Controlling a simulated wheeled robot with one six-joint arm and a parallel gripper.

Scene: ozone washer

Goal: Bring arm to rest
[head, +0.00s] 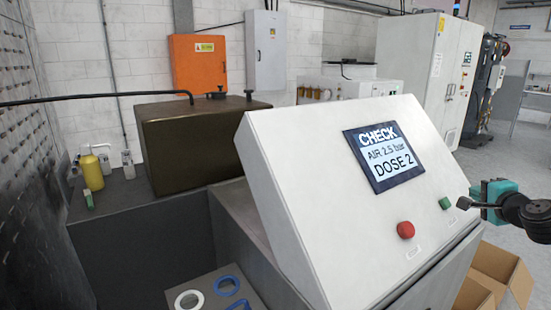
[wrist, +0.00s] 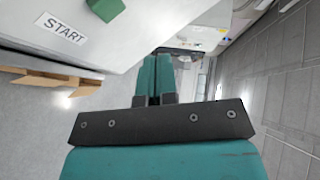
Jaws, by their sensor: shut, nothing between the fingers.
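My gripper (wrist: 157,77) shows in the wrist view with its two teal fingers side by side, shut and empty. In the head view the teal end of my arm (head: 497,190) is at the right edge, beside the sloped white control panel (head: 300,180). The panel's green button (head: 445,203) is to the left of my gripper, with a gap between them. In the wrist view the green button (wrist: 105,9) sits beside a START label (wrist: 62,34) at the upper left, apart from the fingers. Most of my arm is outside the head view.
The panel has a red button (head: 405,230) and a screen (head: 384,157) reading CHECK, AIR 2.5 bar, DOSE 2. An open cardboard box (head: 513,272) stands on the floor below my arm. Blue and white rings (head: 226,286) lie at the front. Open floor lies to the right.

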